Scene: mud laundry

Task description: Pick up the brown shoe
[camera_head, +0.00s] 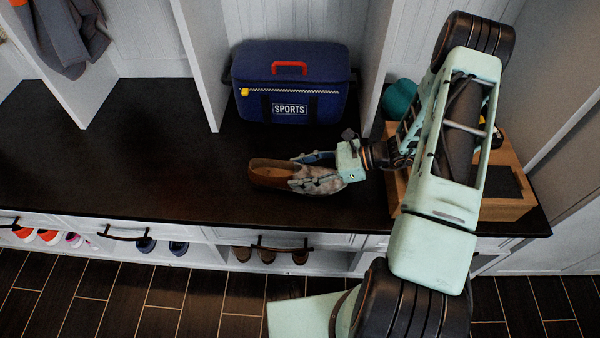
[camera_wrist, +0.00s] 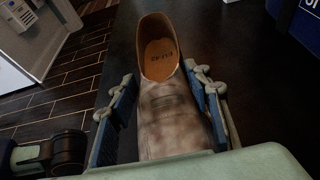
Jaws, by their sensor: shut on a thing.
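The brown shoe (camera_head: 272,173) is at the dark bench top, its open heel end toward the left in the head view. In the wrist view the shoe (camera_wrist: 168,105) points its opening away from me, with a tan insole showing. My gripper (camera_head: 312,172) reaches in from the right and is shut on the front part of the shoe. In the wrist view my gripper's fingers (camera_wrist: 162,112) lie along both sides of the shoe. The toe is hidden behind my gripper's body. I cannot tell whether the shoe touches the bench.
A blue sports bag (camera_head: 290,100) stands behind the shoe on the bench (camera_head: 130,150). A wooden box (camera_head: 510,185) and a teal item (camera_head: 398,98) are at the right, near my arm. Several shoes sit in cubbies below. The bench's left side is clear.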

